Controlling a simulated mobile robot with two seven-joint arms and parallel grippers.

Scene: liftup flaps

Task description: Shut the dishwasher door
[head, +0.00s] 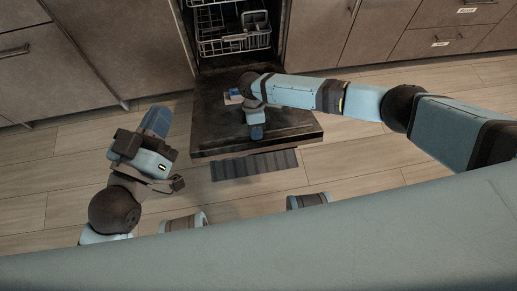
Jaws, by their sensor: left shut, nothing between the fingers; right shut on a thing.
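The dishwasher door (212,132) is a dark panel, folded down and open, below the open dishwasher (281,40). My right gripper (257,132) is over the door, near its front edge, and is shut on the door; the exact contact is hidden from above. My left gripper (157,121) is shut and empty, left of the door and apart from it.
A wire rack (232,45) is inside the dishwasher. Brown cabinets (75,60) and drawers (440,40) stand on both sides. A dark slatted strip (255,165) shows below the door's front edge. Wooden floor (60,165) is clear at the left.

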